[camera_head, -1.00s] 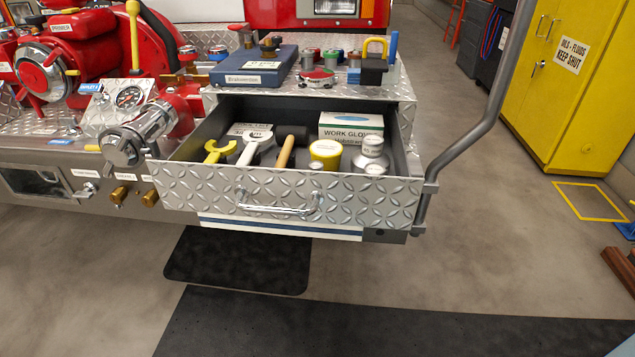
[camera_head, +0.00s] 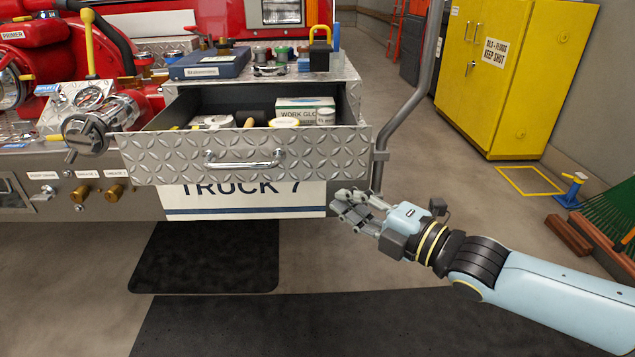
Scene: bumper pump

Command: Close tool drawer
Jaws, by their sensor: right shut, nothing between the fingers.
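The tool drawer (camera_head: 340,150) stands pulled out from the truck's rear bumper, with a diamond-plate front and a metal bar handle (camera_head: 244,161). Inside it I see a glove box (camera_head: 303,103), a yellow-rimmed cup, a wooden tool handle and a small white jar; the front wall hides the lower parts of these. My right gripper (camera_head: 345,205) is in front of the bumper, below and to the right of the drawer front, apart from the handle. Its fingers are shut and empty, pointing left. My left gripper is not in view.
A grey grab rail (camera_head: 412,100) rises close to the drawer's right end. A blue case (camera_head: 209,64) and a padlock lie on the bumper top above. Valves and a gauge stand left. A yellow cabinet (camera_head: 515,75) stands right. Floor before the drawer is clear, with black mats.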

